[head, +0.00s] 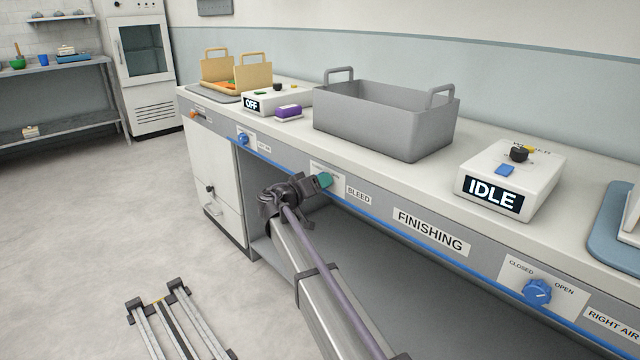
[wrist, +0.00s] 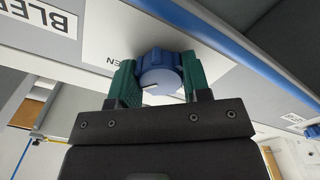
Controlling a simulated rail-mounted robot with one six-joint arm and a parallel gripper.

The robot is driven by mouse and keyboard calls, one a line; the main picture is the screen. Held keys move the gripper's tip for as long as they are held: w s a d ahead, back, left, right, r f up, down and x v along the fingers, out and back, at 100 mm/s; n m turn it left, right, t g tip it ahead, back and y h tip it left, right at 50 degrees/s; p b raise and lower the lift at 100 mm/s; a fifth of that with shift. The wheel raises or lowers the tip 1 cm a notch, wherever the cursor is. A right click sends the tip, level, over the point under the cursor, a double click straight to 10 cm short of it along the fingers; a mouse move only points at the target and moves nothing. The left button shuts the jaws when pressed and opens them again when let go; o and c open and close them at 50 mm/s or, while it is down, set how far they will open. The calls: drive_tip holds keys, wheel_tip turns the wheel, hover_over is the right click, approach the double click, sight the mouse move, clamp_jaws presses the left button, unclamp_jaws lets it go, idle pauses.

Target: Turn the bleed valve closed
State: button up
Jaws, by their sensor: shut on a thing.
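The bleed valve is a blue ribbed knob (wrist: 160,72) on a white plate on the front of the bench, with a pale face and a dark pointer line. In the wrist view my gripper (wrist: 155,85) has its green fingers on either side of the knob, shut on it. In the head view my gripper (head: 322,181) is at the bench front just left of the BLEED label (head: 358,195), and it hides the knob. Part of the plate's lettering, ending in "EN", shows beside the knob in the wrist view. The rest is hidden.
Another blue knob (head: 537,291), marked CLOSED and OPEN, is at the right, and one more (head: 243,139) is at the left. Floor at left is mostly clear.

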drive_tip(key=n, duration=0.3)
drive_tip(key=shift+n, duration=0.4)
drive_tip(key=n, duration=0.4)
drive_tip(key=shift+r+n, duration=0.1)
drive_tip(key=shift+n, duration=0.2)
drive_tip(key=n, duration=0.4)
drive_tip(key=shift+n, duration=2.2)
drive_tip(key=shift+r, duration=0.1)
drive_tip(key=o, duration=0.9)
drive_tip(key=shift+s, duration=0.1)
